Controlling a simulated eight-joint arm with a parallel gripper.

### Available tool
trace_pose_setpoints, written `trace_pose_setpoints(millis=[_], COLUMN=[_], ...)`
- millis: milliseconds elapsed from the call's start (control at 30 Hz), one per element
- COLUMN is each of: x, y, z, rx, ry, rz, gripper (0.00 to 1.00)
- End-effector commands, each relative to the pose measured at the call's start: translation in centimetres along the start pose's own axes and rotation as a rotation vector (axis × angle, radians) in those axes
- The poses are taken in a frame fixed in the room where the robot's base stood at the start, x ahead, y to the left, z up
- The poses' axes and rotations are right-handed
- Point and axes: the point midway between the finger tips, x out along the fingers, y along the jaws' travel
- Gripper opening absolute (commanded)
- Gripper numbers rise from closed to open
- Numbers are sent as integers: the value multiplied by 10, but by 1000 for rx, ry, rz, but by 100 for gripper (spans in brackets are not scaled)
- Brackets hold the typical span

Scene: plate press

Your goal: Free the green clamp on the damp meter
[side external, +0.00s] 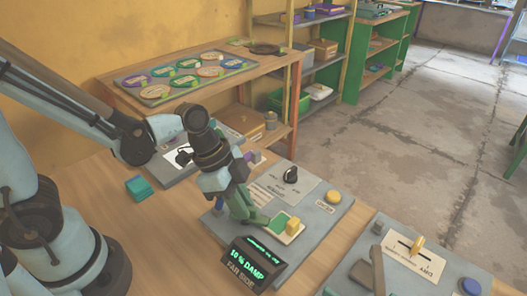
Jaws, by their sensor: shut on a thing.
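A small cream plate (291,238) on the panel carries a green piece (279,221), which looks like the green clamp, and a yellow block (293,226). My gripper (253,219) points down at the left side of this plate. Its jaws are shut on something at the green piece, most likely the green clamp. The fingers partly hide the contact, so the clamp's exact shape is unclear.
The panel also has a black knob (291,175) and a yellow button (333,197). A second grey panel (440,272) with a slider and a blue button (470,286) stands at right. A tray of coloured discs (186,77) sits behind.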

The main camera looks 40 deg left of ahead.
Motion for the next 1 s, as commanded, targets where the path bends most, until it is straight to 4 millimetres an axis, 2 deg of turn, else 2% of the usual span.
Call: trace_pose_setpoints(millis=[1000], x=[2], y=[7], z=[-2], rx=[-841], ry=[-2], rz=[-355], gripper=[0])
